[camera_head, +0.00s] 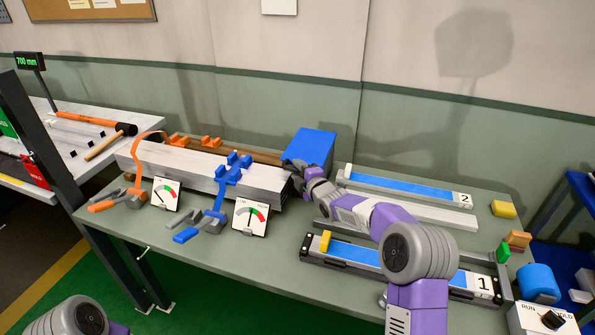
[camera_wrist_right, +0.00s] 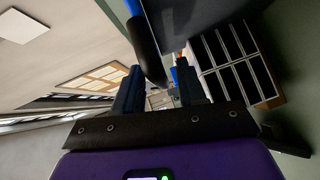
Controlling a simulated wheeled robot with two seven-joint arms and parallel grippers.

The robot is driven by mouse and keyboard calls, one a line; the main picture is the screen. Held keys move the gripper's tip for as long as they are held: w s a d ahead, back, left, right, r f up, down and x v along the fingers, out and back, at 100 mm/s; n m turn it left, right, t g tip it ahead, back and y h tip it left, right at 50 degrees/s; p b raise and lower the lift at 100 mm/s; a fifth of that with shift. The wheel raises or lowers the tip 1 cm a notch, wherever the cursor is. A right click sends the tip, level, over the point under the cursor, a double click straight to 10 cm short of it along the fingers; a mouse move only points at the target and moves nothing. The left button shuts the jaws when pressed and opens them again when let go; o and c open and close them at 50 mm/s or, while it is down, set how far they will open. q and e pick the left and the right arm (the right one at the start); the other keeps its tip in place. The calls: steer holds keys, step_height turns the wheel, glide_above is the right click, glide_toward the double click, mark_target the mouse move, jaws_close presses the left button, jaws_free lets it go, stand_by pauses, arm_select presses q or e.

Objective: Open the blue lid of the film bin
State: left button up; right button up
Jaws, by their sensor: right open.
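The film bin's blue lid (camera_head: 312,146) shows at the back of the bench in the head view, and it looks shut. My right gripper (camera_head: 291,164) is at the lid's front left edge, and my right arm hides part of the bin below. In the right wrist view my right gripper (camera_wrist_right: 160,85) is open, with a finger on each side. A dark rounded bar (camera_wrist_right: 146,50) reaches down toward the gap between the fingers. I cannot tell whether the fingers touch it. My left gripper is out of view; only part of my left arm shows at the lower left.
Grey profiles (camera_head: 200,172) with blue and orange clamps lie left of the bin. Two gauges (camera_head: 249,218) stand at the bench's front. A blue-topped fixture marked 2 (camera_head: 410,187) and another marked 1 (camera_head: 345,254) lie to the right. The wall is close behind.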

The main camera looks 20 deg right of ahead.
steer(key=shift+w, duration=0.4)
jaws_close()
steer(key=shift+a, duration=0.1)
